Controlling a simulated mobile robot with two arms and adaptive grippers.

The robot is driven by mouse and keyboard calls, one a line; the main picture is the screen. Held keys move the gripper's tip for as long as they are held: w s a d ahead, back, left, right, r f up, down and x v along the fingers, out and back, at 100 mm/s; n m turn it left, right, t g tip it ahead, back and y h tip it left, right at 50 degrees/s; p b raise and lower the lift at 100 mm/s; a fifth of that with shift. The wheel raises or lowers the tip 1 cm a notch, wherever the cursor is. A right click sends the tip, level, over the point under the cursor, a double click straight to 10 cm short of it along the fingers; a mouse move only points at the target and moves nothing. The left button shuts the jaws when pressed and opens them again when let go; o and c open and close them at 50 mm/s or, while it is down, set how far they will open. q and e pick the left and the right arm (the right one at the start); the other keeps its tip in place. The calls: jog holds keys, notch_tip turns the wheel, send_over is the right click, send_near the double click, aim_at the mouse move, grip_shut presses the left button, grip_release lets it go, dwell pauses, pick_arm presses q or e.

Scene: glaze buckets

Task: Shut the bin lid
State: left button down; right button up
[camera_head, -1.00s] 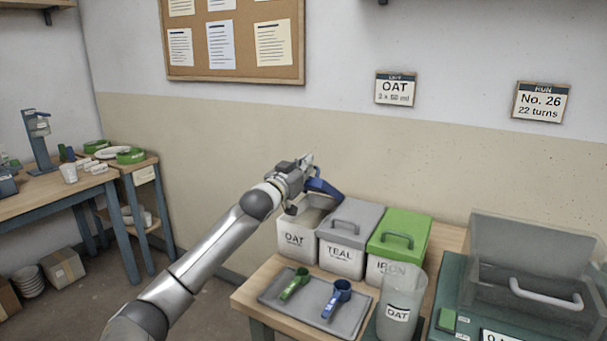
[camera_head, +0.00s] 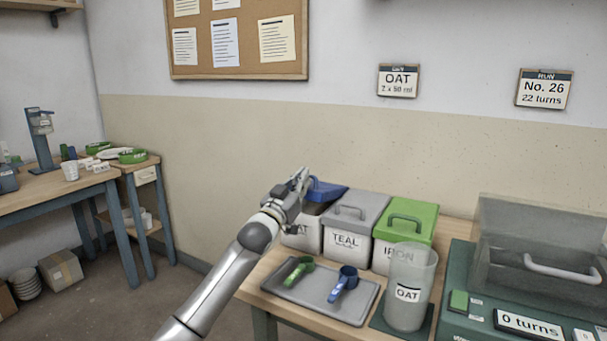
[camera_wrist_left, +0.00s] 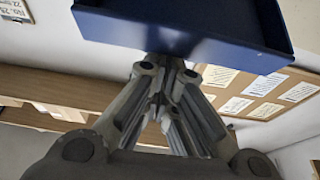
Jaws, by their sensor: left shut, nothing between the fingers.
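The OAT bin (camera_head: 302,238) is a white bin at the left end of a row of bins in the head view. Its blue lid (camera_head: 328,191) is raised and tilted at the back, with a dark gap beneath it. My left gripper (camera_head: 301,177) is shut and empty at the left side of the lid, and its wrist hides part of the bin. In the left wrist view the blue lid (camera_wrist_left: 190,25) fills the top, just beyond the shut fingers (camera_wrist_left: 163,68). I cannot tell whether they touch it. My right gripper is not in view.
The TEAL bin (camera_head: 343,241) with a grey lid and the IRON bin (camera_head: 382,256) with a green lid stand to the right, both shut. A machine (camera_head: 470,322) stands at right.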

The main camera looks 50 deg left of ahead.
pick_arm(q)
jog(key=shift+s+d+f, duration=0.1)
jog(key=shift+s+f, duration=0.1)
jog(key=shift+f, duration=0.4)
jog(key=shift+s+f, duration=0.25)
jog(key=shift+f, duration=0.4)
jog(key=shift+s+d+f, duration=0.1)
jog(key=shift+s+f, duration=0.1)
jog(key=shift+f, duration=0.4)
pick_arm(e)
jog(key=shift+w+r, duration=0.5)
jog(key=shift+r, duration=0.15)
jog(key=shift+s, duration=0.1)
